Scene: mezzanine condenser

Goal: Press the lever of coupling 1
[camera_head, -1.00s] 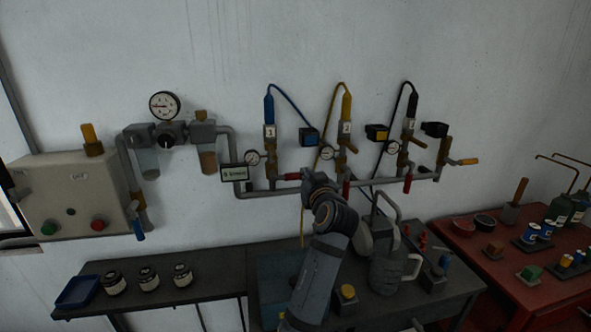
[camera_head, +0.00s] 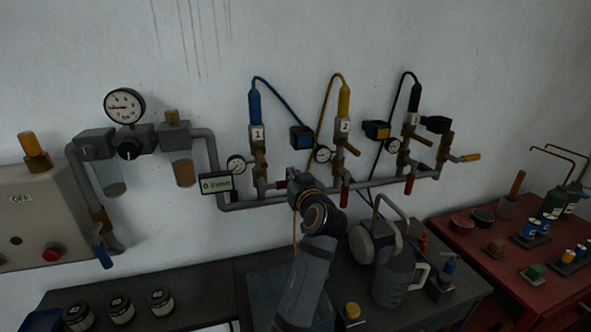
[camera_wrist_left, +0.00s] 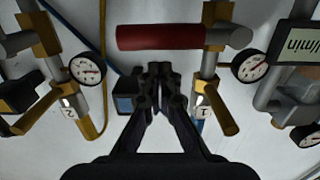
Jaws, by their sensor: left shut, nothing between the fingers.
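Coupling 1 (camera_head: 257,135) is the leftmost of the wall couplings, with a blue plug and hose and a white label 1. In the left wrist view its brass lever (camera_wrist_left: 222,112) sticks out to the right of the gripper. My left gripper (camera_head: 293,176) is below and right of coupling 1 in the head view. In the left wrist view the left gripper (camera_wrist_left: 159,72) has its fingers together and empty, between coupling 1 and coupling 2 (camera_wrist_left: 68,104). The fingers appear apart from the lever. My right gripper is not in view.
A red valve handle (camera_wrist_left: 160,37) lies across the view beyond the fingertips. A gauge (camera_wrist_left: 249,66) and a flow display (camera_head: 216,184) are beside coupling 1. A grey jug (camera_head: 393,276) stands on the bench below. The bare wall above the hoses is clear.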

